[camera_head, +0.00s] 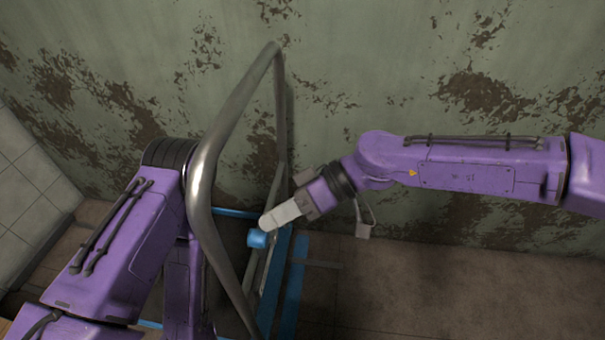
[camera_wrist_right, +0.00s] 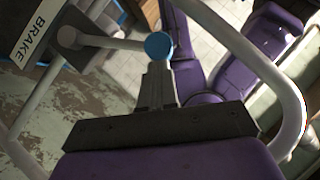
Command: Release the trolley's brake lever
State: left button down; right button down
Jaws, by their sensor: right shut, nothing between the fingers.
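The brake lever shows in the right wrist view as a grey rod (camera_wrist_right: 110,42) ending in a blue ball knob (camera_wrist_right: 158,45). Its pivot is beside a plate marked BRAKE (camera_wrist_right: 32,32). In the head view the blue knob (camera_head: 257,239) is just below the tips of my right gripper (camera_head: 268,221). The right gripper is shut and empty, and its fingers (camera_wrist_right: 157,80) point at the knob. Whether they touch it I cannot tell. The trolley's bent metal handle (camera_head: 203,165) rises left of the gripper. My left arm comes in from the left; its gripper is hidden.
The trolley's blue frame (camera_head: 271,285) stands on brown floor tiles (camera_head: 400,290). A peeling green wall (camera_head: 370,60) is close behind. The handle tube stands between my two arms. The floor at right is clear.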

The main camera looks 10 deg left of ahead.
jog(key=shift+s+f, duration=0.15)
jog(key=shift+s, duration=0.05)
jog(key=p+v, duration=0.2)
jog(key=v, duration=0.9)
jog(key=shift+a, duration=0.1)
